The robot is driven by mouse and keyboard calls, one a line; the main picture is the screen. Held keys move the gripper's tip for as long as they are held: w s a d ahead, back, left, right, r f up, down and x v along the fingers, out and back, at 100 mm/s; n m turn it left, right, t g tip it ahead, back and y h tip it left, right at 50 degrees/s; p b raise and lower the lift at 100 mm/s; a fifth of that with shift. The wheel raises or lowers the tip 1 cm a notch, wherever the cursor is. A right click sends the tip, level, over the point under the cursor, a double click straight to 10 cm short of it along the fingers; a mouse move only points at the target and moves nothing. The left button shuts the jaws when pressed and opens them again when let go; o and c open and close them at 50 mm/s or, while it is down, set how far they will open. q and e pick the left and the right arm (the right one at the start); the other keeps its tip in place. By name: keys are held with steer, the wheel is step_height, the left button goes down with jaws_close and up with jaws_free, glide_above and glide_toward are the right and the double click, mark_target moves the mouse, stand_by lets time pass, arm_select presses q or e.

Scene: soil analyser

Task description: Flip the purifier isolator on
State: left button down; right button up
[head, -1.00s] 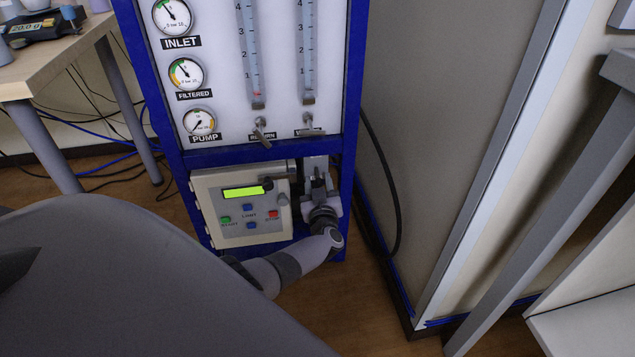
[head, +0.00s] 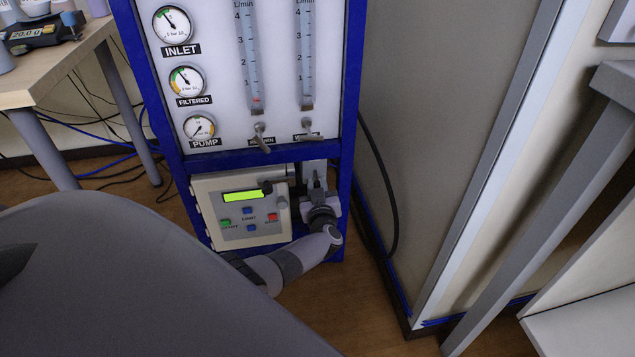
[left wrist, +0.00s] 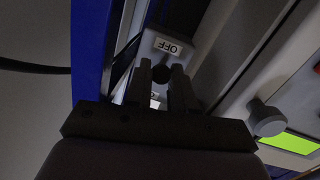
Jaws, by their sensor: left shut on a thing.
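The purifier is a blue-framed rack (head: 255,156) with a white gauge panel. Its isolator (left wrist: 190,50) is a grey box low on the right, beside the control box, with an OFF label (left wrist: 168,46) showing in the left wrist view. A small dark switch knob (left wrist: 161,74) sits just below that label in that view. My left gripper (head: 317,180) reaches up to the isolator from below. Its two dark fingers (left wrist: 162,80) are shut on the knob, one on each side. Another label is partly hidden between the fingers. My right gripper is not in view.
The control box (head: 240,208) with a green display and several buttons is close to the left of my gripper. Two small valves (head: 262,138) stick out above. A black cable (head: 385,170) hangs to the right, beside a grey panel (head: 440,120).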

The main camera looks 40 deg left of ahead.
mark_target(317, 176)
arm_select(q)
steer(key=r+g+h+p, duration=0.1)
steer(key=r+p, duration=0.1)
steer(key=p, duration=0.2)
steer(key=shift+g+h+p, duration=0.4)
steer(key=shift+p, duration=0.3)
steer(key=p, duration=0.2)
steer(key=g+h+p, duration=0.1)
steer(key=p, duration=0.1)
steer(key=shift+a+r+g, duration=0.15)
steer(key=shift+r+g, duration=0.15)
steer(key=shift+r, duration=0.1)
steer(key=shift+r+g+h+p, duration=0.15)
steer(key=shift+g+h+p, duration=0.25)
steer(key=shift+h+p, duration=0.35)
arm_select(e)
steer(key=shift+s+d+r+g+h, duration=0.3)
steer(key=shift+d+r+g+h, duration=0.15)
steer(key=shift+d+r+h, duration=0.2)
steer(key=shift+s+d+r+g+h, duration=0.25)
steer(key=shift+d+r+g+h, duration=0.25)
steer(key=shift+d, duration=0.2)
arm_select(q)
steer(key=shift+n, duration=0.3)
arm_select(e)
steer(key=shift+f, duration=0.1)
arm_select(q)
steer(key=c, duration=1.1)
jaws_free()
steer(key=shift+o, duration=0.2)
